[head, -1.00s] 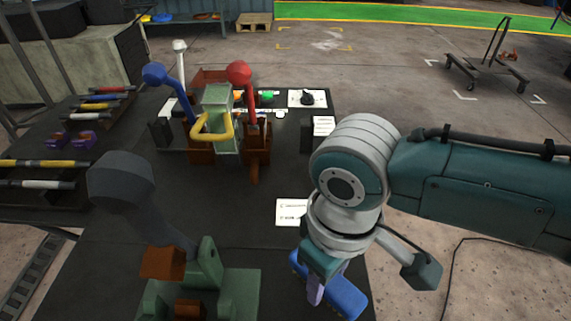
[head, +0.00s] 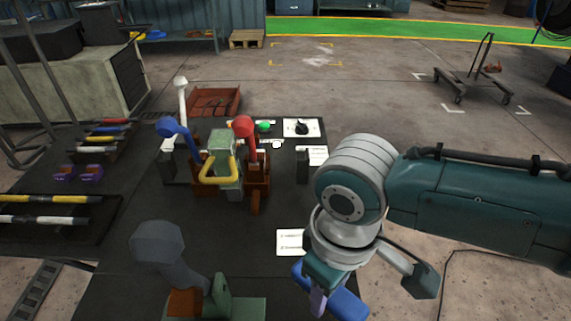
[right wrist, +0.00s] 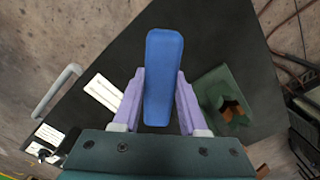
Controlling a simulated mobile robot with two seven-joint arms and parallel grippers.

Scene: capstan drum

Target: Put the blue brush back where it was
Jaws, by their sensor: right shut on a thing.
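My right gripper (head: 322,296) is shut on the blue brush (head: 347,303) low in the head view, over the front right part of the dark table (head: 235,262). In the right wrist view the brush (right wrist: 163,72) stands out lengthwise between the two purple fingers of the gripper (right wrist: 161,97). Dark tabletop lies behind it, and I cannot tell how high it is held. In the head view the brush's lower end is near the picture's bottom edge. My left gripper is not in view.
A grey lever (head: 158,242) on a green base stands at front left. A white card (head: 290,242) lies on the table behind the brush. Blue and red levers with a yellow handle (head: 220,180) stand farther back. Black racks with striped bars (head: 47,220) are at left.

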